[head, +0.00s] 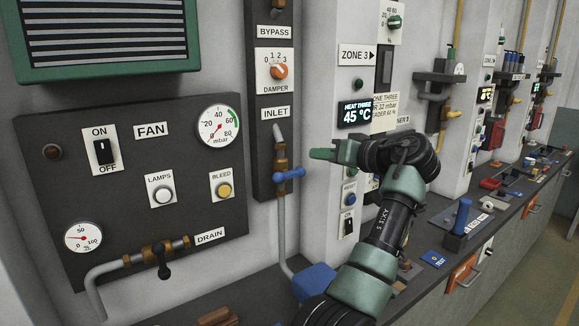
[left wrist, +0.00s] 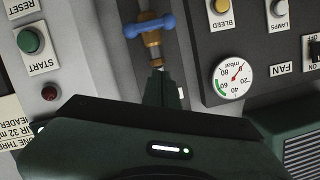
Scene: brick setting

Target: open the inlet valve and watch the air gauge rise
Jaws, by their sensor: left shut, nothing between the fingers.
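The inlet valve (head: 289,174) has a blue bar handle lying crosswise to its vertical pipe, under the INLET label (head: 275,113). It also shows in the left wrist view (left wrist: 150,26), on brass fittings. My left gripper (head: 322,154) is shut and empty, its green fingers just right of the handle with a gap in the head view. The fingertips (left wrist: 158,78) also show in the left wrist view, below the valve. The round mbar air gauge (head: 218,127) is left of the valve; its red needle appears near the low end. My right gripper is not in view.
A drain valve (head: 162,262) with a black handle is at the panel's lower left. An orange damper knob (head: 278,72) is above the inlet. The green START button (left wrist: 30,41) is near my left gripper. A blue block (head: 315,280) stands below.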

